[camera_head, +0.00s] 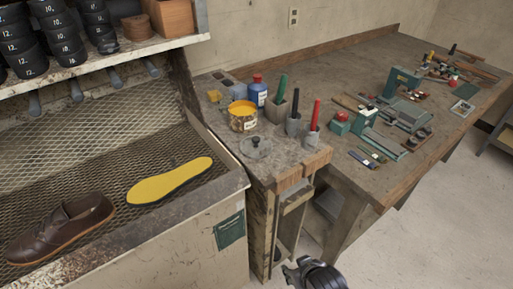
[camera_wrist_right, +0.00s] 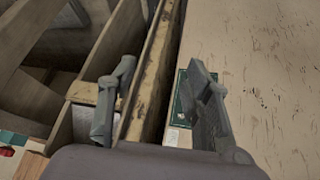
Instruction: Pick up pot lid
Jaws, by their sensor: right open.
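The pot lid (camera_head: 256,146) is a round grey disc with a small knob. It lies flat on the front part of the small worktop (camera_head: 289,158) in the head view, just in front of a yellow glue pot (camera_head: 243,116). My right gripper (camera_head: 290,271) is low at the bottom of the head view, in front of and below the worktop, well apart from the lid. In the right wrist view my right gripper (camera_wrist_right: 160,105) has its two fingers spread with nothing between them. The lid does not show in that view. My left gripper is not in view.
A blue bottle (camera_head: 257,91) and grey holders with green (camera_head: 281,88) and red (camera_head: 315,114) handles stand behind and right of the lid. A mesh bench with a yellow sole (camera_head: 170,181) and brown shoe (camera_head: 62,228) is at left. A tool-covered workbench (camera_head: 385,182) is at right.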

